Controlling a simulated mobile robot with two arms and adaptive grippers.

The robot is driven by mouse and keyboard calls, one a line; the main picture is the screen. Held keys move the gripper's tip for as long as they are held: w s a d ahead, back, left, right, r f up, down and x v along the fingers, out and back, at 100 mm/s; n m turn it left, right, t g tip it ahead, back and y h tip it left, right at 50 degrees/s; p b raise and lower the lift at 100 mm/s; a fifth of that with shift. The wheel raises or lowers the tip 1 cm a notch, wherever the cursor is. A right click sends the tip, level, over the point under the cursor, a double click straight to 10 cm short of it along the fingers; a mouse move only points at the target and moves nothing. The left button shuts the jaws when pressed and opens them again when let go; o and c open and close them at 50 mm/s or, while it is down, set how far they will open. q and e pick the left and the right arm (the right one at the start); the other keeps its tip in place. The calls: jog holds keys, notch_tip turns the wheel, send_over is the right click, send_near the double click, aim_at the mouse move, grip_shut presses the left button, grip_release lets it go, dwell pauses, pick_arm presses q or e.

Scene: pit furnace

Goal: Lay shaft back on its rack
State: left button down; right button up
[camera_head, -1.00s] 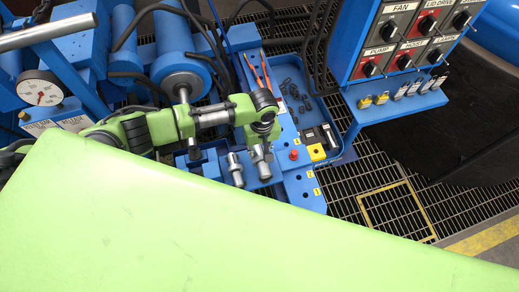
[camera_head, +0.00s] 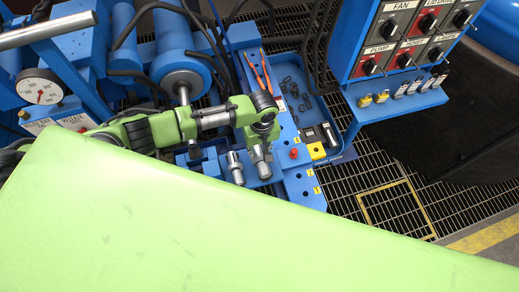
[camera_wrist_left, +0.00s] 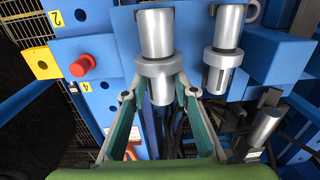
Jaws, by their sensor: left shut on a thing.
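My left gripper (camera_head: 259,147) is over the blue rack in the head view. It also shows in the left wrist view (camera_wrist_left: 160,97), its two fingers shut on a grey metal shaft (camera_wrist_left: 157,35) with a wide collar. The held shaft (camera_head: 263,169) lies at the blue rack (camera_head: 282,182); whether it rests fully there I cannot tell. A second, similar shaft (camera_head: 235,168) lies beside it, apart from the gripper, and shows in the wrist view (camera_wrist_left: 225,40). My right gripper is not in view.
A red knob (camera_head: 293,153) and a yellow block (camera_head: 316,151) are close right of the gripper. A control panel (camera_head: 405,40) stands at upper right. Open floor grating (camera_head: 365,185) lies right of the rack.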

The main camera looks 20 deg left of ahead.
pick_arm(q)
jog(key=shift+w+d+r, duration=0.1)
jog(key=shift+r, duration=0.05)
jog(key=c, duration=1.6)
grip_release()
jog(key=shift+o, duration=0.2)
jog(key=shift+s, duration=0.2)
notch_tip(320, 180, up, 12)
jog(key=shift+w, duration=0.25)
jog(key=shift+d, duration=0.15)
